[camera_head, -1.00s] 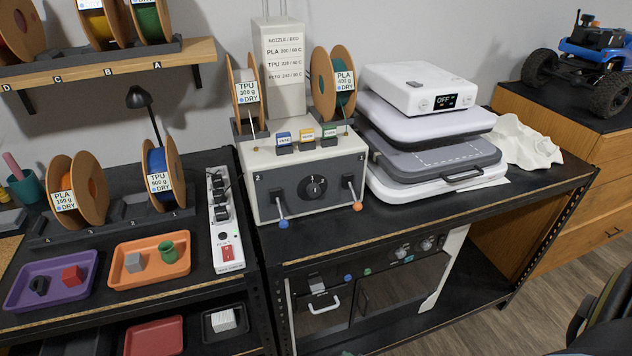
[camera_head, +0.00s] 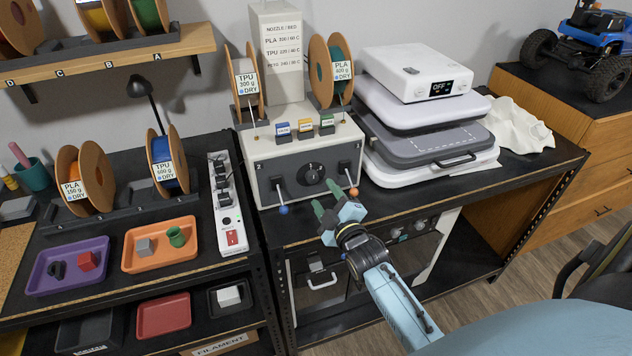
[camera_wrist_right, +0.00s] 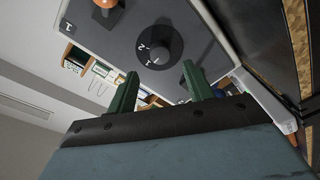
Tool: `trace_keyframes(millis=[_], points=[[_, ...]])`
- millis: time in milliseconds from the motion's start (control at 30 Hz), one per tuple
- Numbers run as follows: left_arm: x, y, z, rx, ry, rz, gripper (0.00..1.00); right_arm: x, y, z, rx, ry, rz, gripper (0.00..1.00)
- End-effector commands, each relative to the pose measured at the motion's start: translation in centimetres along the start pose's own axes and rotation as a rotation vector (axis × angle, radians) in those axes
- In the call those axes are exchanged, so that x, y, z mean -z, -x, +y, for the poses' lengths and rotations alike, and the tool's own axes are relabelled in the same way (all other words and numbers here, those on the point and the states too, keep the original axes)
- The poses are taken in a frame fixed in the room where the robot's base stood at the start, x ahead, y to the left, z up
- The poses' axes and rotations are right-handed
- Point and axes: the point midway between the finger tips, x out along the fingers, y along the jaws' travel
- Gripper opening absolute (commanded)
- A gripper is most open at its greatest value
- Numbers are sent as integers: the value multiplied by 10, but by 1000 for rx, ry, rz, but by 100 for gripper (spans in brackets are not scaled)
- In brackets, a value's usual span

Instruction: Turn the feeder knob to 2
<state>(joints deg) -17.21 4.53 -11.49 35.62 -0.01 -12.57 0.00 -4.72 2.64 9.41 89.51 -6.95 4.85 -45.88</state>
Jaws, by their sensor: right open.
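The feeder knob (camera_head: 312,175) is a dark round dial on the grey front panel of the cream feeder box (camera_head: 262,150). In the right wrist view the knob (camera_wrist_right: 160,46) shows the marks 1 and 2 on its face, and its grip stands out from the panel. Its exact setting is hard to read. My right gripper (camera_head: 323,213) is open and empty, just below and in front of the knob. In the right wrist view its green fingers (camera_wrist_right: 160,82) point towards the knob, apart from each other. My left gripper is not in view.
Levers with a blue ball (camera_head: 283,210) and an orange ball (camera_head: 353,191) hang on either side of the knob. A power strip (camera_head: 227,205) lies left of the feeder. A white stacked machine (camera_head: 425,125) stands to the right. Spools (camera_head: 330,70) sit on top.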

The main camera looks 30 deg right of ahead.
Motion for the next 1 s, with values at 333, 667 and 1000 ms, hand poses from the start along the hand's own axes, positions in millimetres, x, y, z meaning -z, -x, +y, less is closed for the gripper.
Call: trace_keyframes(millis=[333, 667, 1000], points=[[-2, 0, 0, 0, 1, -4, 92, 0, -52, 0, 0, 0, 0, 52], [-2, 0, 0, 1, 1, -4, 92, 0, -60, 0, 1, -1, 0, 52], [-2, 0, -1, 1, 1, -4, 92, 0, -60, 0, 1, -1, 0, 20]])
